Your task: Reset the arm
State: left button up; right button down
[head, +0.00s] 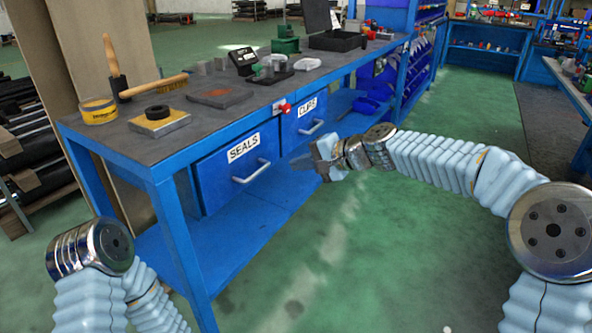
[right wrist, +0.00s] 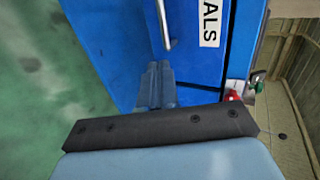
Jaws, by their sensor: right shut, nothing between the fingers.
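My right arm reaches in from the right in the head view. Its gripper (head: 300,162) is in front of the blue workbench, near the drawers, with nothing held. In the right wrist view the fingers (right wrist: 157,84) are together and point toward the blue drawer front marked SEALS. The SEALS drawer (head: 222,172) and the CLIPS drawer (head: 305,125) both look shut. My left arm shows at the lower left of the head view, but its gripper is out of the picture.
The workbench top (head: 240,115) holds a yellow tin (head: 98,111), a black ring on a yellow block (head: 158,118), a brush and small fixtures. A red knob (head: 285,108) sticks out at its front edge. Green floor (head: 380,250) is clear in front.

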jog(key=v, duration=0.6)
jog(key=s+d+f+g+h, duration=0.1)
jog(key=s+f+h, duration=0.15)
jog(key=f, duration=0.95)
jog(key=s+d+f+n+g+h, duration=0.1)
jog(key=s+f, duration=0.2)
jog(key=f, duration=0.9)
jog(key=s+d+f+g+h, duration=0.1)
jog(key=s+f+g+h, duration=0.15)
jog(key=f, duration=0.95)
jog(key=s+f+n+g, duration=0.1)
jog(key=s+f+n, duration=0.1)
jog(key=s+f, duration=0.5)
jog(key=s+f+n+g, duration=0.1)
jog(key=s+f, duration=0.6)
jog(key=s, duration=0.7)
jog(key=shift+s+a+n, duration=0.25)
jog(key=shift+s+n, duration=0.1)
jog(key=shift+n, duration=0.25)
